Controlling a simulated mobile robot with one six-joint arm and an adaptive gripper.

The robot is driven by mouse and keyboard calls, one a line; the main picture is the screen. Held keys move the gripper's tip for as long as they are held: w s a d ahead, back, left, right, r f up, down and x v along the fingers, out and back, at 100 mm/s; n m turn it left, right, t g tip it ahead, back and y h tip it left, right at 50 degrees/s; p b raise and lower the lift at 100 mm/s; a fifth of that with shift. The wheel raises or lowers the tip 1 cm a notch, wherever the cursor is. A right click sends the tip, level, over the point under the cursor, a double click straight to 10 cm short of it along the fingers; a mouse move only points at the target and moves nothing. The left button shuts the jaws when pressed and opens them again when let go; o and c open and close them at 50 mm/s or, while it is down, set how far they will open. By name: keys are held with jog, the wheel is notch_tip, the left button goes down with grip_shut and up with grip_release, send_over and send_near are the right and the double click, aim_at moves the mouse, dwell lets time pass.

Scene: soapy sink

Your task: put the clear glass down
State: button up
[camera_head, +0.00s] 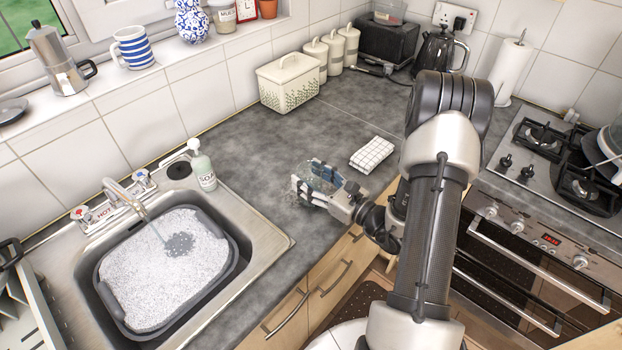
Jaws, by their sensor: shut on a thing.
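My gripper (322,190) is above the grey worktop (262,160), right of the sink and just left of a folded checked cloth. It is shut on the clear glass (324,174), which shows as a bluish, see-through shape between the fingers. The fingers hide part of the glass. I cannot tell whether its base touches the worktop or hangs a little above it.
A grey basin (236,258) full of suds sits in the sink at left, with water running from the tap (128,200). A soap bottle (204,170), the checked cloth (372,154) and a bread bin (289,85) stand around the worktop. Bare worktop lies behind the gripper.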

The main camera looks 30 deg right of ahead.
jog(key=shift+f, duration=0.15)
jog(key=o, duration=1.3)
jog(key=shift+o, duration=0.2)
